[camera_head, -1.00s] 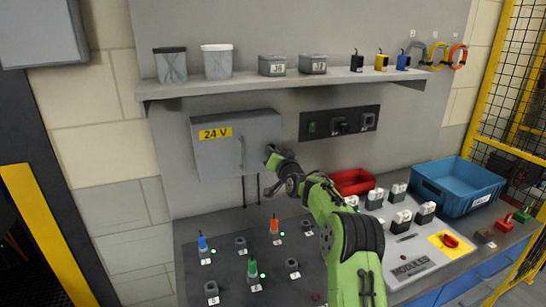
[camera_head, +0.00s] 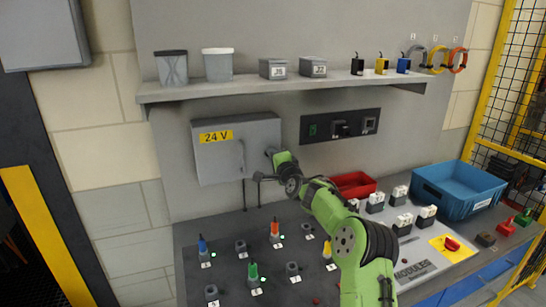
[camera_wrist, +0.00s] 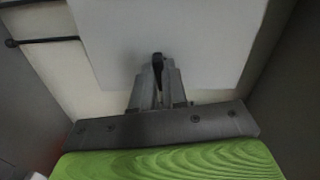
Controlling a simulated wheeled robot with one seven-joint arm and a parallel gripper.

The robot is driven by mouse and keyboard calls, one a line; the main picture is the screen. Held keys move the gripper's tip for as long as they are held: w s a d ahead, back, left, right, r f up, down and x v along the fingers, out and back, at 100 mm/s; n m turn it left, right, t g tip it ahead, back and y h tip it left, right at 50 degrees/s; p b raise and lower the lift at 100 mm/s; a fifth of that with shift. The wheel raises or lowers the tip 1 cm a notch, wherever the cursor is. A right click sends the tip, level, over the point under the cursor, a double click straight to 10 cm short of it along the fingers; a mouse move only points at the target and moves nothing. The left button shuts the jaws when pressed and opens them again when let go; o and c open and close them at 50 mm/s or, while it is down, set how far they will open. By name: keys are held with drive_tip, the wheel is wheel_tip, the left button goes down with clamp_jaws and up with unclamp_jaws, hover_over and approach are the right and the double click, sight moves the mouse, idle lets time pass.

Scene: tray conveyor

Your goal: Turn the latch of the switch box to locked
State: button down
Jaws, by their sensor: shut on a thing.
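The grey switch box (camera_head: 215,160) with its yellow 24 V label (camera_head: 216,136) hangs on the wall under the shelf, its door closed. A slim upright handle (camera_head: 241,154) shows on its front. My gripper (camera_head: 268,153) is at the box's right edge; its fingertips are hard to make out in the head view. In the wrist view my gripper (camera_wrist: 157,75) is shut on a small dark piece (camera_wrist: 157,58), which I take to be the latch, in front of a pale grey panel (camera_wrist: 165,25). I cannot tell the latch's angle.
The shelf (camera_head: 280,88) with bins is above. A black socket panel (camera_head: 310,117) is right of the box. Below are numbered posts with coloured plugs (camera_head: 253,271), a red bin (camera_head: 352,182) and a blue crate (camera_head: 455,197).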

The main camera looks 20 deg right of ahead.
drive_tip(key=shift+m, duration=0.9)
drive_tip(key=c, duration=1.2)
unclamp_jaws()
drive_tip(key=shift+d, duration=0.1)
drive_tip(key=shift+o, duration=0.2)
drive_tip(key=s+b, duration=0.2)
drive_tip(key=s, duration=1.3)
drive_tip(key=shift+s, duration=0.35)
